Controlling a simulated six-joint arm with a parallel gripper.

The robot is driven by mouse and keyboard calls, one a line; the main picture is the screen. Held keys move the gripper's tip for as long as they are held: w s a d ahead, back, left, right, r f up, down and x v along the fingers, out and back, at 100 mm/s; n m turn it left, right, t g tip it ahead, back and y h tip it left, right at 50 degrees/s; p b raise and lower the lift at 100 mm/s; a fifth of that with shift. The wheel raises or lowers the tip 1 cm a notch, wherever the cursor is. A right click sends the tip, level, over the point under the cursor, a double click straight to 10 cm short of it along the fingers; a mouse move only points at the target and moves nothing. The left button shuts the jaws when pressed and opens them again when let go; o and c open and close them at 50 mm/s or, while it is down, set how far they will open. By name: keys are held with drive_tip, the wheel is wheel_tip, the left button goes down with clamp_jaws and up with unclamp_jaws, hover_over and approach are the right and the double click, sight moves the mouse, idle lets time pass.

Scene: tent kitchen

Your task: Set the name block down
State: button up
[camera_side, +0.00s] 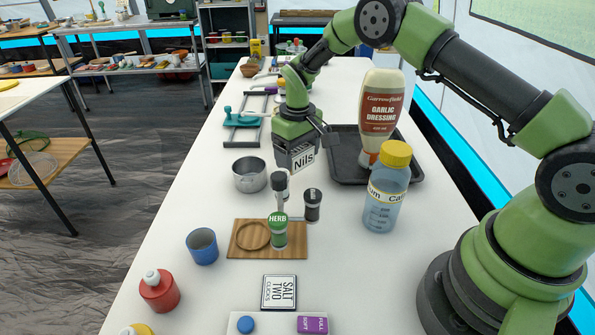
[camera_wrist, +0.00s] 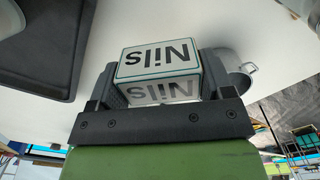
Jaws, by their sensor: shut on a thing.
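The name block (camera_side: 303,158) is a small pale box lettered "Nils". My gripper (camera_side: 296,147) is shut on it and holds it above the white table, left of the black tray in the side view. In the wrist view the name block (camera_wrist: 158,62) sits between the two dark fingers of my gripper (camera_wrist: 155,85), its lettering upside down. The white table (camera_side: 335,278) below is partly hidden by the arm and the block.
A black tray (camera_side: 348,170) holds a garlic dressing bottle (camera_side: 381,105). A yellow-lidded bottle (camera_side: 384,205), a metal pot (camera_side: 249,176), dark-topped shakers (camera_side: 312,206) and a wooden board (camera_side: 244,251) with a green-topped herb shaker (camera_side: 279,234) stand nearer the camera.

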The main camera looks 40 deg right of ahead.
sight(297, 182)
drive_tip(key=shift+f, duration=2.25)
drive_tip(key=shift+f, duration=0.15)
drive_tip(key=o, duration=0.9)
